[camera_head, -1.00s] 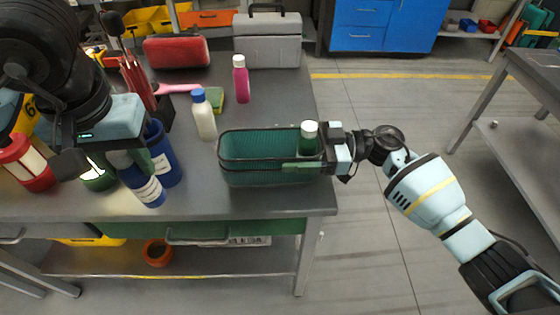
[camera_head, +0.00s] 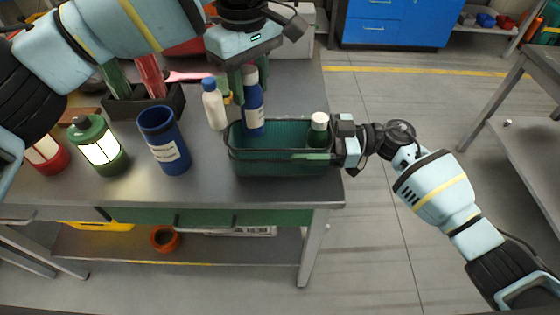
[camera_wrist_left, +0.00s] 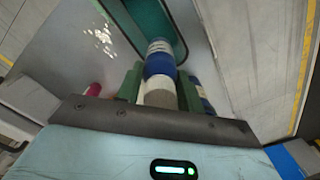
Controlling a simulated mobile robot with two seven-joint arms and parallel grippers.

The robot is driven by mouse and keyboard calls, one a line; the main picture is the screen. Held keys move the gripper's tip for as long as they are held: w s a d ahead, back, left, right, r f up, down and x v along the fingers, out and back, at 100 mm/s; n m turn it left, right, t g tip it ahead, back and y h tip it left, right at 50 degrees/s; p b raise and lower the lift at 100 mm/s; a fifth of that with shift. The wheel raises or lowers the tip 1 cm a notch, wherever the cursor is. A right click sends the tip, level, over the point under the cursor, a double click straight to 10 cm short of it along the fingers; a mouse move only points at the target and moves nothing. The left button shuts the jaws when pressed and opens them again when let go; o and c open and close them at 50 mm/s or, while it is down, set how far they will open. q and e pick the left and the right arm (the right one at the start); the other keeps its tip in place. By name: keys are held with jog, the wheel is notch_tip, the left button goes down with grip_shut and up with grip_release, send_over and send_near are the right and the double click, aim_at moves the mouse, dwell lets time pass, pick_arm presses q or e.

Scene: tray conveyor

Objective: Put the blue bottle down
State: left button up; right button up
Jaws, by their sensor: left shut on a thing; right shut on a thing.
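The blue bottle (camera_head: 253,107), with a white label band, hangs upright from my left gripper (camera_head: 243,80), which is shut on its upper part. Its lower end is at the left part of the green basket (camera_head: 280,170); whether it touches the floor is hidden. In the left wrist view the bottle (camera_wrist_left: 158,68) sits between the green fingers (camera_wrist_left: 158,92), with the basket (camera_wrist_left: 153,18) beyond. My right gripper (camera_head: 325,156) is shut on the basket's right end. A green bottle with a white cap (camera_head: 318,132) stands inside that end.
A white bottle with a blue cap (camera_head: 213,104) stands just left of the basket. A blue cup (camera_head: 165,142), a green lantern (camera_head: 97,147) and a red one (camera_head: 44,155) stand further left. The table front (camera_head: 215,192) is bare.

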aim_at(254, 127)
pick_arm(q)
jog(key=shift+f, duration=5)
jog(key=shift+f, duration=0.15)
jog(key=o, duration=1)
jog(key=shift+o, duration=0.2)
notch_tip(254, 127, up, 12)
jog(key=shift+r, duration=0.2)
